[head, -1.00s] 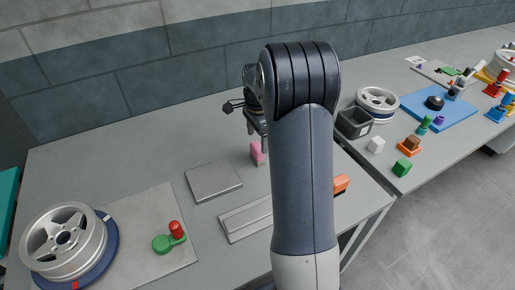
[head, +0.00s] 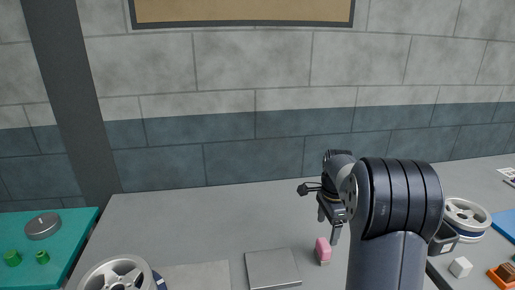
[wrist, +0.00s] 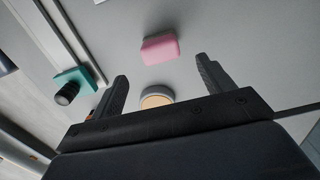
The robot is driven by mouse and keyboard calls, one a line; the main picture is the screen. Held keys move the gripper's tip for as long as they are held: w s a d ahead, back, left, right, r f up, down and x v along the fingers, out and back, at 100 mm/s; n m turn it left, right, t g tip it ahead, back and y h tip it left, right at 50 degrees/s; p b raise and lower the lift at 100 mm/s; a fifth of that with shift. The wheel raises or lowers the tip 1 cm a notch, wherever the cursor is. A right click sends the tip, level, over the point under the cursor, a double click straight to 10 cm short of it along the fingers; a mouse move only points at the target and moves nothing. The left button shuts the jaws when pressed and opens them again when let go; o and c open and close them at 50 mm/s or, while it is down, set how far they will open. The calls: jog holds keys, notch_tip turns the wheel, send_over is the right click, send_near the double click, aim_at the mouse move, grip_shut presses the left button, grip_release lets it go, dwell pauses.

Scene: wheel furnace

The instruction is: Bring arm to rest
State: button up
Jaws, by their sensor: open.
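My gripper (head: 331,222) hangs above the grey table (head: 200,222) in the head view, left of my large arm link. A pink block (head: 323,250) stands on the table just below and left of the gripper. The pink block also shows in the wrist view (wrist: 160,49), beyond the fingertips and apart from them. My arm link hides part of the table on the right.
A flat grey plate (head: 272,268) and a silver wheel (head: 118,274) lie on the table. A teal surface (head: 75,228) is at left. Another wheel (head: 466,215), a white cube (head: 460,267) and an orange block (head: 503,275) are at right. The table's back middle is clear.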

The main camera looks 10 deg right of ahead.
aim_at(324, 243)
notch_tip(324, 243, down, 10)
jog(key=shift+f, duration=0.2)
jog(key=shift+r, duration=2.1)
